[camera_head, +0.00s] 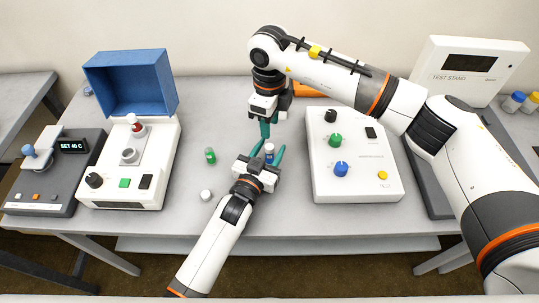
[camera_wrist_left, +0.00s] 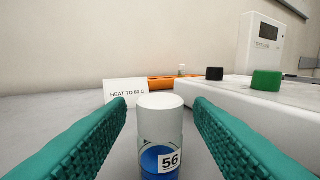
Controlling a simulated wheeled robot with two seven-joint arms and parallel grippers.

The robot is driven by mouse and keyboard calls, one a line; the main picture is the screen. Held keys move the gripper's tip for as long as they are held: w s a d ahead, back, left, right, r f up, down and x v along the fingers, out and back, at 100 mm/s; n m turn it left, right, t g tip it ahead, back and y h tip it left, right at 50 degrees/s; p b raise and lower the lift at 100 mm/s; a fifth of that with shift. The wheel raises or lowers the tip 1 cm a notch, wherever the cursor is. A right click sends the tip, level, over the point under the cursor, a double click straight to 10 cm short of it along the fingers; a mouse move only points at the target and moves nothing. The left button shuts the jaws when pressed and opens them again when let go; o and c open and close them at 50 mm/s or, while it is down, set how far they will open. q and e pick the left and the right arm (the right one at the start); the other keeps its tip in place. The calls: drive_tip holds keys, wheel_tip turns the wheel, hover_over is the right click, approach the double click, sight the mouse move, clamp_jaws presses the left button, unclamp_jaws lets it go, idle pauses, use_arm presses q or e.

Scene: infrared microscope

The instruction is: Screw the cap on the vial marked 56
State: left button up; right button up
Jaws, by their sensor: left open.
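The vial marked 56 (camera_wrist_left: 161,150) stands upright with blue contents and a white cap-like top (camera_wrist_left: 160,101). I cannot tell whether that top is screwed tight. The vial also shows in the head view (camera_head: 269,153). My left gripper (camera_head: 267,156) is open, with its teal fingers on either side of the vial; the wrist view shows gaps on both sides. My right gripper (camera_head: 265,131) points down just behind the vial in the head view. Its teal fingers look close together, but their opening is unclear. A small white round piece (camera_head: 206,195) lies on the table to the left.
A green vial (camera_head: 210,155) stands left of my left gripper. A white device with a blue lid (camera_head: 128,83) is at left, and a knobbed white box (camera_head: 352,185) is close at right. A "HEAT TO 60 C" card (camera_wrist_left: 125,91) and an orange rack (camera_wrist_left: 172,82) are behind.

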sight(269, 146)
use_arm(q)
clamp_jaws()
use_arm(e)
drive_tip(key=shift+f, duration=0.1)
idle(0.5)
drive_tip(key=shift+f, duration=3.9)
drive_tip(key=shift+c, duration=0.6)
clamp_jaws()
drive_tip(key=shift+o, duration=0.7)
unclamp_jaws()
drive_tip(key=shift+r, duration=0.1)
